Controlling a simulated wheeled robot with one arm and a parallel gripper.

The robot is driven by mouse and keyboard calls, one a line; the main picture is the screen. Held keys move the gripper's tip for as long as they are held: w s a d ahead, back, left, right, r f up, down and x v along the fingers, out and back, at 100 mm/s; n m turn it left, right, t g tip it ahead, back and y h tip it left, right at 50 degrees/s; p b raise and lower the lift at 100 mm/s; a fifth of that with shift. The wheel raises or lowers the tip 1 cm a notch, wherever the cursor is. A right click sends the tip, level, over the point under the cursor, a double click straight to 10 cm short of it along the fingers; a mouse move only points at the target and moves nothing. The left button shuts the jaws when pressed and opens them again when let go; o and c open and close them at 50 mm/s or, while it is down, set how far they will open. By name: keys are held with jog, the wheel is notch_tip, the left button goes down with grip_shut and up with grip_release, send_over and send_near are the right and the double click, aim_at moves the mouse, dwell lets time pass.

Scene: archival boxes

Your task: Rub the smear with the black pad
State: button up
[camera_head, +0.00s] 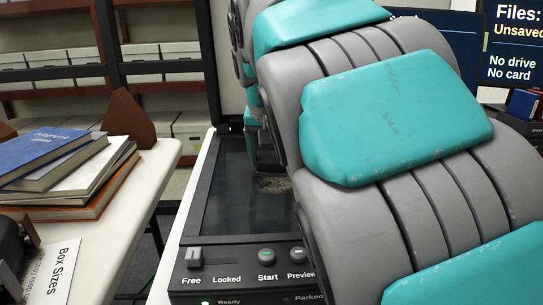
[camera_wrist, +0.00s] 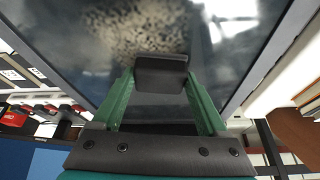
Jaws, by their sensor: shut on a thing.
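The smear (camera_wrist: 128,24) is a speckled brownish-grey patch on the dark scanner glass (camera_wrist: 225,62). In the head view the smear (camera_head: 273,184) shows on the right part of the glass (camera_head: 228,205), partly cut off by my arm. My gripper (camera_wrist: 160,80) is shut on the black pad (camera_wrist: 160,68), a small dark block between its two green fingers. In the wrist view the pad overlaps the near edge of the smear. I cannot tell whether the pad touches the glass. In the head view my arm hides most of the gripper and the pad.
The scanner's front panel has a Free/Locked slider (camera_head: 194,255), a Start button (camera_head: 266,254) and a Preview button (camera_head: 298,253). A stack of books (camera_head: 62,180) lies on the white table at left. A monitor (camera_head: 515,45) stands at the upper right.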

jog(key=shift+s+r+b, duration=0.1)
jog(key=shift+s+b, duration=0.3)
jog(key=shift+s, duration=1.55)
jog(key=shift+s+f+b, duration=0.2)
jog(key=shift+s+b, duration=0.3)
jog(key=shift+s, duration=1.4)
jog(key=shift+w+d+r, duration=0.1)
jog(key=shift+d+r, duration=0.05)
jog(key=shift+d, duration=0.85)
jog(key=shift+w+f+p, duration=0.2)
jog(key=shift+w+p, duration=0.35)
jog(key=shift+w, duration=1.35)
jog(key=shift+w+r+p, duration=0.1)
jog(key=shift+w+p, duration=0.5)
jog(key=shift+w, duration=1.25)
jog(key=shift+d+r, duration=0.15)
jog(key=shift+d, duration=0.8)
jog(key=shift+s+f+b, duration=0.2)
jog(key=shift+s+b, duration=0.1)
jog(key=shift+s, duration=0.85)
jog(key=shift+s+b, duration=0.55)
jog(key=shift+s, duration=2.15)
